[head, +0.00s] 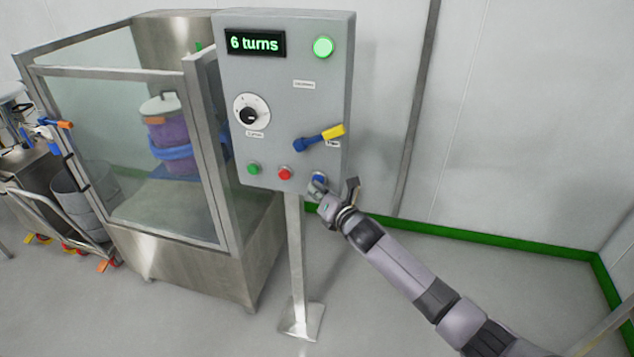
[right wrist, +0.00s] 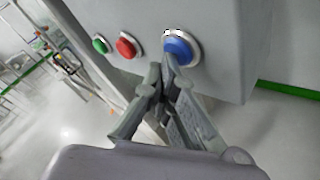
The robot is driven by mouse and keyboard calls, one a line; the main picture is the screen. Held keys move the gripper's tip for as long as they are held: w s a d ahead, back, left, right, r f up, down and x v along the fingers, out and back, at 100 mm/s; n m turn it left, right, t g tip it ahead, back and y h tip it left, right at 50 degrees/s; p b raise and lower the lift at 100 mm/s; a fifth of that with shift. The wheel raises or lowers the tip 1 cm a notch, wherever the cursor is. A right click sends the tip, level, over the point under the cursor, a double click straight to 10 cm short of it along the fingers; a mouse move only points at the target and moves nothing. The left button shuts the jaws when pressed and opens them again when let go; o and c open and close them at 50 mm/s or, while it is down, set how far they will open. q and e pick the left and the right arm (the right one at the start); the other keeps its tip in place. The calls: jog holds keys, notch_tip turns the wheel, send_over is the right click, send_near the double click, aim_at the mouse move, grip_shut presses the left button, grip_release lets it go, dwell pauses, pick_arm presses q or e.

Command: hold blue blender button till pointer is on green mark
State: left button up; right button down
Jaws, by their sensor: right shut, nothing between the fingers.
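The blue button (head: 319,178) is at the lower right of a grey control panel (head: 285,95). In the right wrist view the blue button (right wrist: 180,48) sits in a pale ring. My right gripper (head: 324,190) is shut and empty. In the right wrist view its fingertips (right wrist: 166,68) overlap the button's lower left edge; I cannot tell whether they press it. The display (head: 255,43) reads "6 turns". A small green patch (head: 198,47) shows by the blender enclosure, partly hidden by the panel; I cannot make out a pointer there. My left gripper is not in view.
The panel also carries a lit green lamp (head: 323,47), a dial (head: 250,115), a blue-yellow lever (head: 320,138), a green button (head: 253,168) and a red button (head: 285,173). A glazed enclosure (head: 125,150) with a purple drum (head: 168,135) stands left. Floor at right is clear.

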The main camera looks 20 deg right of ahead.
jog(key=shift+s, duration=0.1)
jog(key=shift+s+a+p, duration=0.45)
jog(key=shift+s, duration=0.25)
jog(key=s+a+p, duration=0.1)
jog(key=s, duration=0.1)
jog(key=s+a+p, duration=0.1)
jog(key=s+a, duration=0.1)
dwell(0.5)
jog(key=shift+d, duration=0.1)
dwell(0.6)
